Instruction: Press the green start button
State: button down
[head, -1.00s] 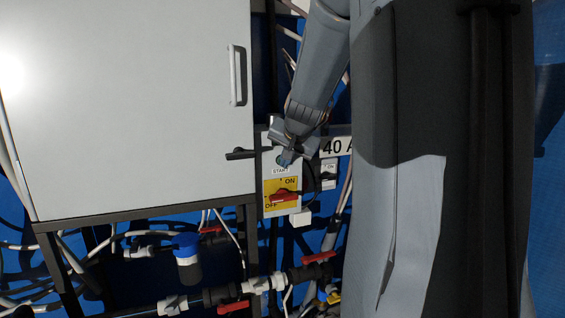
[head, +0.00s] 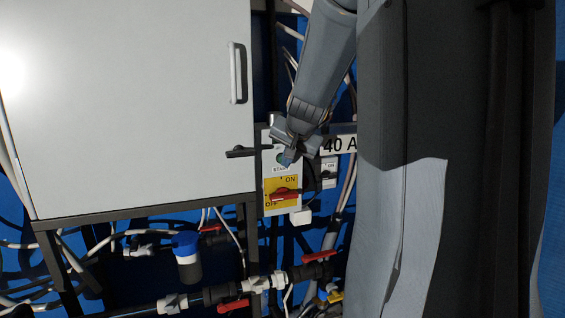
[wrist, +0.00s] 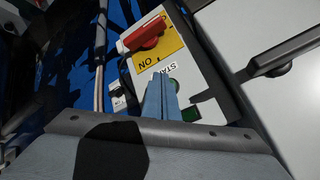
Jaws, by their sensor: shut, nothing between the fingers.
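The green start button (wrist: 190,114) shows as a dark green patch beside my fingers in the wrist view, partly hidden by them. In the head view the start button (head: 281,158) shows just left of my fingertips, above the START label (head: 281,169). My gripper (head: 289,160) is shut and empty, its blue fingers pointing down at the white control panel. In the wrist view the gripper's fingers (wrist: 158,86) overlap the START label. I cannot tell whether the fingertips touch the button.
A red rotary switch (head: 285,195) on a yellow ON/OFF plate sits just below the label. A small grey switch (head: 329,173) is to the right. A large white cabinet (head: 130,110) with a dark lever (head: 243,152) is at the left. Pipes with red-handled valves (head: 319,257) run below.

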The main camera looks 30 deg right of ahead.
jog(key=shift+s+a, duration=0.1)
jog(key=shift+s, duration=0.15)
jog(key=shift+s+a+b, duration=0.2)
jog(key=shift+s+b, duration=0.1)
jog(key=shift+s, duration=0.5)
jog(key=shift+s+a+b, duration=0.2)
jog(key=shift+s+b, duration=0.1)
jog(key=shift+s, duration=0.45)
jog(key=shift+s+a+b, duration=0.2)
jog(key=shift+s+b, duration=0.1)
jog(key=shift+s, duration=0.5)
jog(key=s+a+f+n+g+y, duration=0.1)
jog(key=s+a+f+n+g, duration=0.15)
jog(key=a+f, duration=0.45)
jog(key=s+a+f+n+g+y, duration=0.1)
jog(key=s+a+f+n+y, duration=0.15)
jog(key=a+f, duration=0.5)
jog(key=s+a+f+n+g, duration=0.3)
jog(key=s+a+f+n, duration=0.3)
jog(key=s+a, duration=0.5)
notch_tip(320, 180, down, 2)
jog(key=shift+a, duration=0.25)
jog(key=shift+h, duration=0.25)
